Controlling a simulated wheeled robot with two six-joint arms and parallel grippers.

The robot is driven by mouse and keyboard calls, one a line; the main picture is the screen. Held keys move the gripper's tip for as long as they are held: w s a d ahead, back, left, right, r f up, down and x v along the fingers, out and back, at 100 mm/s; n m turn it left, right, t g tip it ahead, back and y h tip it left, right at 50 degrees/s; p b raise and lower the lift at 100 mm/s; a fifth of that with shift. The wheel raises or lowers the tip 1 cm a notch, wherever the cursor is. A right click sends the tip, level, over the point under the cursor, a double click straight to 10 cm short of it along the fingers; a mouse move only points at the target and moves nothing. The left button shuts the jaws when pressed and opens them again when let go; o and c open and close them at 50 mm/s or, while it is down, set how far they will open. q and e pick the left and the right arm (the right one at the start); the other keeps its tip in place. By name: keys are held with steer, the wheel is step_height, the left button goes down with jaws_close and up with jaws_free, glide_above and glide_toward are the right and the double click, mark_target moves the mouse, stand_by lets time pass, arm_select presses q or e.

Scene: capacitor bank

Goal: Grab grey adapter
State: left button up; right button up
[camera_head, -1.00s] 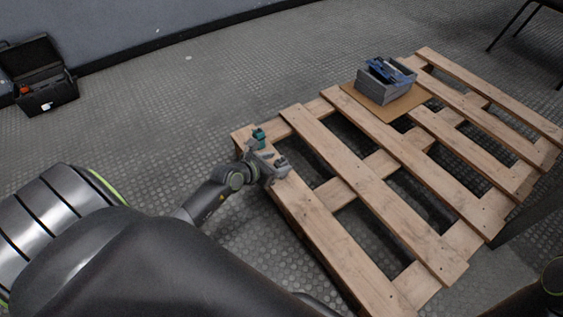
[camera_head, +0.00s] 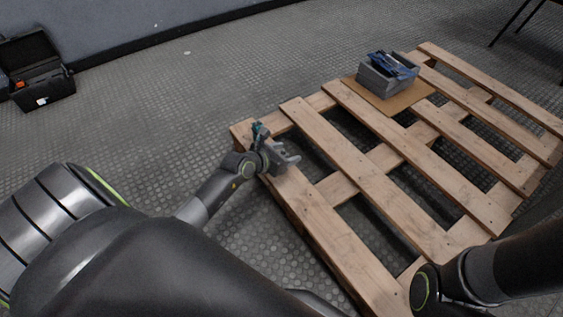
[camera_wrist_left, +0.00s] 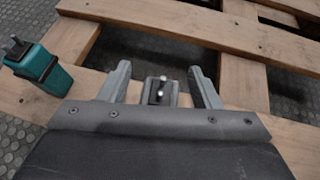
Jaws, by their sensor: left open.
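The small grey adapter (camera_wrist_left: 161,92), with metal pins on top, sits on a pallet board in the left wrist view. It lies between the two fingers of my left gripper (camera_wrist_left: 158,75), which are open and apart from it on both sides. In the head view my left gripper (camera_head: 287,157) is low over the pallet's near left corner, and I cannot pick out the adapter there. My right gripper is not in view; only part of my right arm shows at the lower right.
A teal plug-like device (camera_wrist_left: 42,68) stands just left of my left gripper; it also shows in the head view (camera_head: 257,130). The wooden pallet (camera_head: 345,230) has open gaps. A grey box with blue items (camera_head: 388,76) stands on cardboard (camera_head: 404,102). An open black case (camera_head: 45,92) is far left.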

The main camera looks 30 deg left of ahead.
arm_select(q)
steer(key=c, duration=1.1)
steer(key=shift+o, duration=0.2)
steer(key=shift+r, duration=0.1)
steer(key=shift+r, duration=0.1)
